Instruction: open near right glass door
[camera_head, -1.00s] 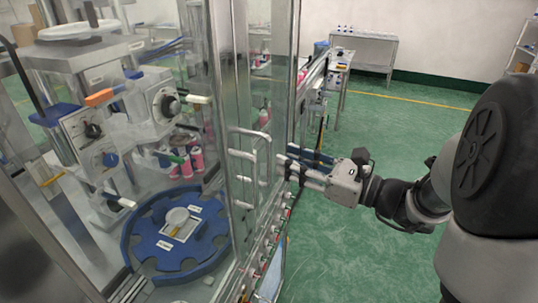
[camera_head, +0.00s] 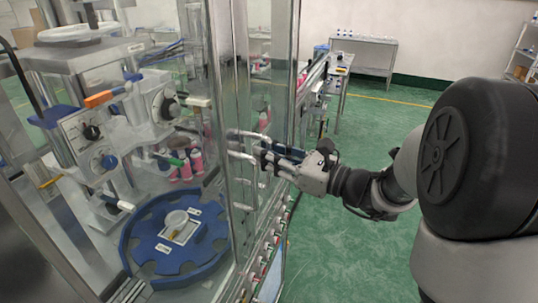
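The near right glass door (camera_head: 222,110) is a clear framed panel on the right side of the machine enclosure and looks closed. Its pale, bracket-shaped handle (camera_head: 243,134) sticks out toward the right, with a second pale handle bar below it. My gripper (camera_head: 268,156) points left, and its fingertips are right at the handle, overlapping its right end in the picture. I cannot tell if they touch it or surround it. The gap between the fingers is hard to make out from this angle.
Inside the glass is a blue round indexing table (camera_head: 150,262) with several pink cans (camera_head: 187,168) behind it. A row of fittings runs along the enclosure's lower right edge. A metal side table (camera_head: 362,54) stands at the back. Green floor (camera_head: 345,245) is free to the right.

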